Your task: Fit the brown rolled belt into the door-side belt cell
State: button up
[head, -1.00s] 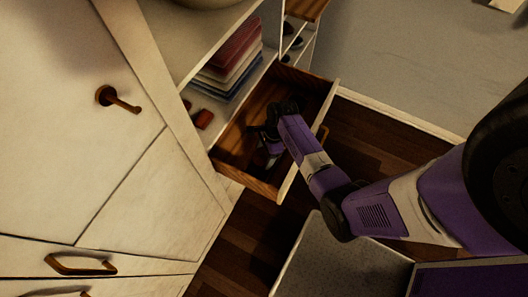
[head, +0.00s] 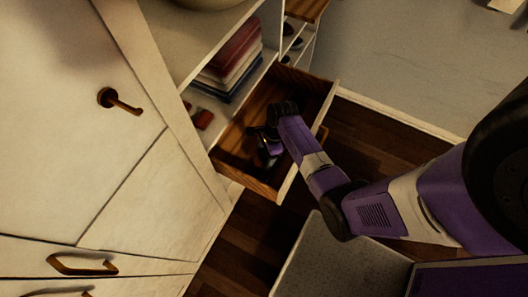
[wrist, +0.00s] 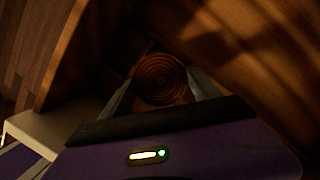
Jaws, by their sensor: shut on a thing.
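The brown rolled belt (wrist: 160,78) shows in the wrist view as a round coil seen face-on, between the two fingertips. My gripper (wrist: 161,88) is shut on it. In the head view my gripper (head: 268,152) is down inside the open wooden drawer (head: 312,86), toward its left end. The belt cannot be made out there, being dark and covered by my gripper. Wooden drawer walls show around the belt in the wrist view. I cannot tell the belt cells apart, nor whether the belt touches the drawer bottom.
A shelf above the drawer holds folded clothes (head: 232,55) and small red-brown items (head: 203,118). A white cabinet door with a handle (head: 118,101) stands at the left. Dark wooden floor (head: 375,135) lies to the right.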

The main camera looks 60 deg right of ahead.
aim_at(265, 156)
jog(key=shift+s+d+b+x, duration=0.15)
jog(key=shift+b+x, duration=0.35)
jog(key=shift+x, duration=0.25)
jog(key=shift+s+d+b+x, duration=0.1)
jog(key=shift+b+x, duration=0.35)
jog(key=shift+x, duration=0.25)
jog(key=o, duration=1.7)
jog(key=shift+f, duration=0.1)
jog(key=shift+o, duration=0.2)
jog(key=v, duration=0.7)
jog(key=shift+d+r, duration=0.1)
jog(key=shift+r, duration=0.3)
